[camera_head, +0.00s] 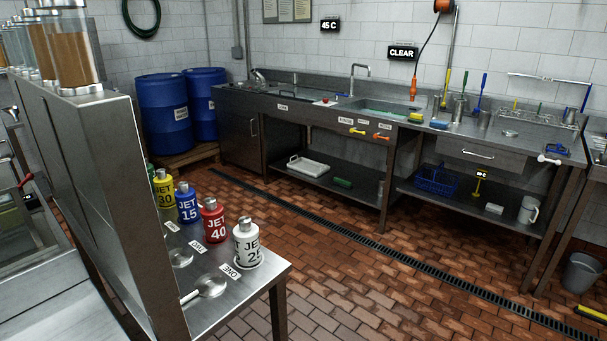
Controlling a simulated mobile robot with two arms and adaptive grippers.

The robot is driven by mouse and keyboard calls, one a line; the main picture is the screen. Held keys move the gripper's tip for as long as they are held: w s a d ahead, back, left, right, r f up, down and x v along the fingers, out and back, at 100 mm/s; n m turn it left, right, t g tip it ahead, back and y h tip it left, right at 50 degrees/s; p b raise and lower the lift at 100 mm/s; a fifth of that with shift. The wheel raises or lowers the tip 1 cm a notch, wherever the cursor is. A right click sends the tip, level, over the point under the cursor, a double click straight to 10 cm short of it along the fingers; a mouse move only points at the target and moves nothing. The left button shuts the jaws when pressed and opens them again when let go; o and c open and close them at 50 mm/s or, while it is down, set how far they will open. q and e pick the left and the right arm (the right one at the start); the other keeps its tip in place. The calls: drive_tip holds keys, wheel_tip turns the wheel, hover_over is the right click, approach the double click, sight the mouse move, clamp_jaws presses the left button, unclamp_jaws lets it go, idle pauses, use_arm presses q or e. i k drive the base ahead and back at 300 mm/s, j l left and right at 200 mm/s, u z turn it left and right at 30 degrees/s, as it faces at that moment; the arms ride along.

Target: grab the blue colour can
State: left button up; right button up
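The blue can (187,204), marked JET 15, stands upright on a steel side table (262,270) at the lower left. It is in a row between the yellow can (164,189), marked JET 30, and the red can (213,222), marked JET 40. A white can (247,243) stands nearest the table's right corner. A green can (151,173) is mostly hidden behind the steel cabinet. Neither of my grippers shows in the head view.
A tall steel cabinet (110,150) with clear dispensers stands left of the cans. Metal scoops (207,288) and labels lie before them. A sink counter (300,100) runs along the back wall, beside blue barrels (163,112). The tiled floor (400,290) right of the table is clear.

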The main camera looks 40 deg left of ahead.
sight(185, 197)
drive_tip(key=i+u, duration=0.1)
drive_tip(key=i, duration=0.6)
drive_tip(key=i+l, duration=0.1)
drive_tip(key=i, duration=0.65)
drive_tip(key=i+u, duration=0.15)
drive_tip(key=i, duration=0.55)
drive_tip(key=i+j+u, duration=0.1)
drive_tip(key=i+u, duration=0.2)
drive_tip(key=u, duration=0.15)
drive_tip(key=i+u, duration=0.3)
drive_tip(key=u, duration=0.15)
drive_tip(key=i+l+u, duration=0.15)
drive_tip(key=u, duration=0.3)
drive_tip(key=i+l+u, duration=0.25)
drive_tip(key=i+u, duration=0.15)
